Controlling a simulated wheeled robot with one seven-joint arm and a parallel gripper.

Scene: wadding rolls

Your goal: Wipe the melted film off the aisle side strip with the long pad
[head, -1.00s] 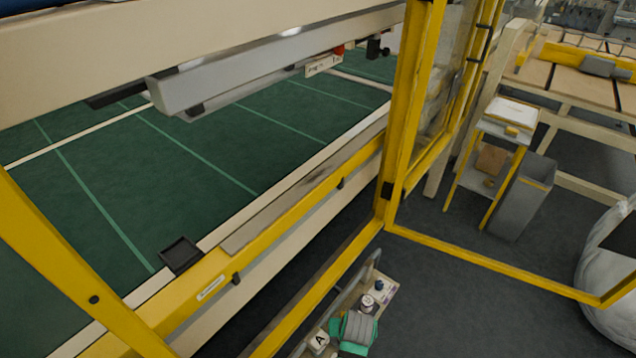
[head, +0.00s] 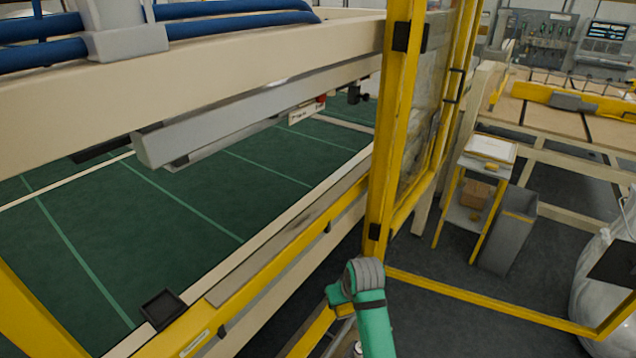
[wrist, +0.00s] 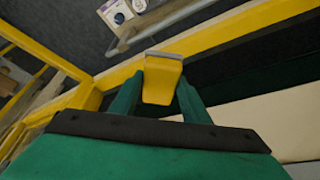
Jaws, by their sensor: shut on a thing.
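In the head view my green and grey arm is low centre, beside the yellow post, and the fingers cannot be made out.
A yellow guard frame (head: 391,130) stands right of the strip, its open door reaching right. A grey beam (head: 215,128) hangs above the green bed (head: 200,195).

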